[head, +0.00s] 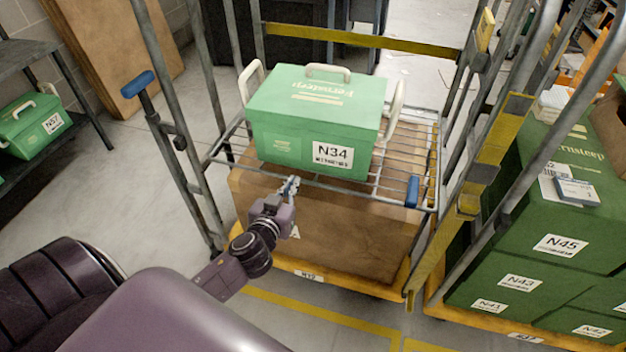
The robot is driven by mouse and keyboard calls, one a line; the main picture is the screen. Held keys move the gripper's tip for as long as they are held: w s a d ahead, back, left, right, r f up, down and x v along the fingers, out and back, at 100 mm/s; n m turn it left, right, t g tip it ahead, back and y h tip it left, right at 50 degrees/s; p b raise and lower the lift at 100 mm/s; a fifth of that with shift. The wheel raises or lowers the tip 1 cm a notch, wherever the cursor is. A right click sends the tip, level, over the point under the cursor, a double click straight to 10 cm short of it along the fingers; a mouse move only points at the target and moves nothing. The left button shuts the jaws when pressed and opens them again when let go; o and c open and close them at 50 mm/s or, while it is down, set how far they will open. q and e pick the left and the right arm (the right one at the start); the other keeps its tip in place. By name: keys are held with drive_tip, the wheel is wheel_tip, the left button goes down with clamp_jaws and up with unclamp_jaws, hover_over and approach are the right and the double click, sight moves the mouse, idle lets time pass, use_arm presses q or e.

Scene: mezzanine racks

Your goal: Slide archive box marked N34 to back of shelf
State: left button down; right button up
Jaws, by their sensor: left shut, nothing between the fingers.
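The archive box marked N34 (284,118) is light green with white handles and a white label on its front. It sits upright on the wire shelf (392,187) of a roll cage, with bare wire mesh to its right. My left gripper (290,186) is shut and empty at the shelf's front edge, just below the box's lower front face. I cannot tell whether its fingertips touch the box. My right gripper is not in view.
Cage posts (182,125) flank the shelf, and a yellow bar (360,40) crosses behind it. A large brown carton (335,232) fills the space below. Green boxes (560,246) are stacked on the right. Another green box, N57 (30,128), sits on a rack at left.

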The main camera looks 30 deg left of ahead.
use_arm(q)
drive_tip(key=b, duration=0.4)
approach(310, 156)
drive_tip(key=x, duration=0.5)
drive_tip(key=shift+w+a+f, duration=0.15)
drive_tip(key=shift+w+f, duration=0.05)
drive_tip(key=shift+w, duration=0.45)
